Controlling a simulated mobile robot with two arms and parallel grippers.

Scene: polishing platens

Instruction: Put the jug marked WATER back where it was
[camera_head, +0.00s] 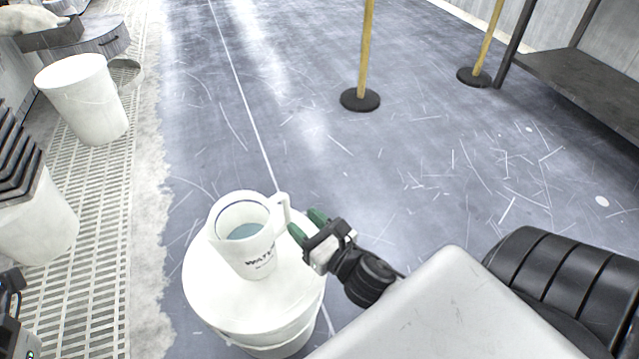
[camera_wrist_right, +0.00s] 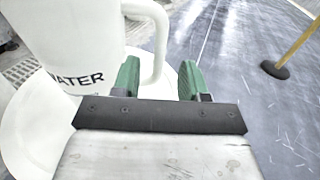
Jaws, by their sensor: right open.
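The white jug marked WATER (camera_head: 243,250) stands upright on the round white lid of a bucket (camera_head: 215,295), with bluish liquid inside. Its handle (camera_head: 283,205) faces right, towards my right gripper (camera_head: 307,224). The right gripper is open, its green fingers close to the handle. In the right wrist view the jug (camera_wrist_right: 70,40) fills the upper left. Its handle (camera_wrist_right: 158,45) comes down between the two open fingers (camera_wrist_right: 158,80); whether either finger touches it I cannot tell. I do not see my left gripper's fingers.
A white bin (camera_head: 85,105) and another white container (camera_head: 40,225) stand on the grating at left. Yellow posts on black bases (camera_head: 360,100) stand on the scratched floor beyond. A dark shelf (camera_head: 590,85) is at upper right. The middle floor is clear.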

